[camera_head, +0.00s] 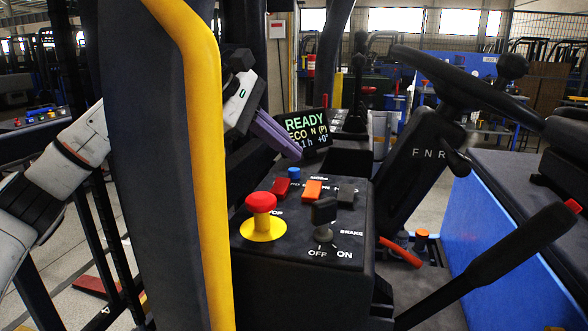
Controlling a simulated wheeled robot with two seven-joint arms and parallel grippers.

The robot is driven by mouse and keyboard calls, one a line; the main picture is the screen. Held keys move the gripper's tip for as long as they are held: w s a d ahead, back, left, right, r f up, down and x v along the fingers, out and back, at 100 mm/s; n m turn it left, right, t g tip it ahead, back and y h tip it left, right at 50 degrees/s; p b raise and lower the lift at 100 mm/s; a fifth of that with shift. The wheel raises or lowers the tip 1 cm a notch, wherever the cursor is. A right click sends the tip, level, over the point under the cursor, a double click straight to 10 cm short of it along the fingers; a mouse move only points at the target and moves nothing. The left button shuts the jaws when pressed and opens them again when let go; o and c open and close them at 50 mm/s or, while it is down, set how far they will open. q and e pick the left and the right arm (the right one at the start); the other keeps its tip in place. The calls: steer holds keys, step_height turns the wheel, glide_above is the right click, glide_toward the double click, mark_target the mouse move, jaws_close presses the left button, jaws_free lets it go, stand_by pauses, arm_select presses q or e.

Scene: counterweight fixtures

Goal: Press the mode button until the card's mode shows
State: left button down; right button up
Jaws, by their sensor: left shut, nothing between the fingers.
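The dark display (306,133) reads "READY", "ECO N (P)" and a smaller line partly cut off by my gripper. A small blue button (294,174) stands at the back of the black console. A label that seems to read "MODE" lies to its right, above the orange rocker; I cannot tell which control it names. My left gripper (296,155) is shut and empty, its purple fingers pointing down right, above the blue button and apart from it. A small white card (278,29) hangs on the post behind; its text is too small to read. My right gripper is out of view.
The console (275,262) bears a red mushroom stop button (261,203), red (279,187), orange (312,190) and dark (346,193) rockers and a black OFF/ON knob (324,212). A yellow-edged post (207,170) crosses before my left arm. The steering wheel (455,77) is at right.

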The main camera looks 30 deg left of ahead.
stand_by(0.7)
arm_select(q)
steer(key=shift+f, duration=0.45)
steer(key=shift+f+b, duration=0.7)
steer(key=shift+f, duration=0.2)
stand_by(0.7)
stand_by(0.3)
steer(key=shift+r+p, duration=1.25)
steer(key=shift+r, duration=0.05)
step_height(320, 180, up, 5)
steer(key=p, duration=0.4)
steer(key=shift+p, duration=0.35)
